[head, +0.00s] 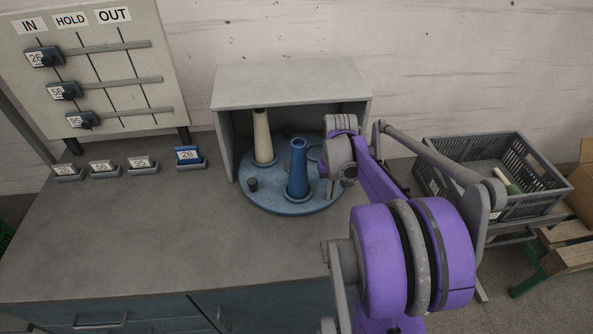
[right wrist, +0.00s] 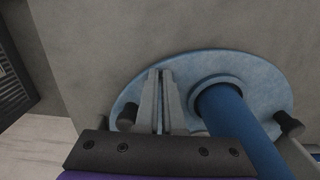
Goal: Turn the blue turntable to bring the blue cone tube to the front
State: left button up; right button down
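The blue turntable (head: 275,200) sits on the worktop, half inside a grey open-fronted housing. The blue cone tube (head: 298,172) stands upright on it, right of its middle and toward the front. In the right wrist view the blue tube (right wrist: 238,118) is beside my fingers. A cream cone tube (head: 262,138) stands at the back left of the turntable. My right gripper (right wrist: 160,72) is over the turntable, its fingers together with only a thin gap and nothing visible between them. It is between the blue tube and a dark peg (right wrist: 127,117). Contact cannot be told. My left gripper is out of view.
Another dark peg (head: 252,184) stands at the turntable's front left. The housing (head: 290,88) covers the back of the turntable. Labelled blocks (head: 143,165) line the left worktop below a sign board (head: 95,60). A crate (head: 510,205) stands right. The front-left worktop is clear.

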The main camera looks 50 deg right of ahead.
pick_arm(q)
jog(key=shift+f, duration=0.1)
pick_arm(e)
jog(key=shift+f, duration=0.45)
jog(key=shift+s+d+r+p, duration=0.15)
jog(key=shift+d+r+p, duration=0.05)
jog(key=shift+r+p, duration=0.25)
jog(key=shift+s+d+r+p, duration=0.2)
jog(key=shift+d+r+p, duration=0.1)
jog(key=shift+r+p, duration=0.2)
jog(key=s+r, duration=0.1)
jog(key=r+p, duration=0.1)
jog(key=shift+s+a+r, duration=0.3)
jog(key=shift+s+r, duration=0.1)
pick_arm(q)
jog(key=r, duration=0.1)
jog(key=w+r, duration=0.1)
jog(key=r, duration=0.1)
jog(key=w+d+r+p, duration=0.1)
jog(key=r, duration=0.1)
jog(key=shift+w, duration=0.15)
pick_arm(e)
jog(key=shift+s+r, duration=0.4)
jog(key=shift+r, duration=0.2)
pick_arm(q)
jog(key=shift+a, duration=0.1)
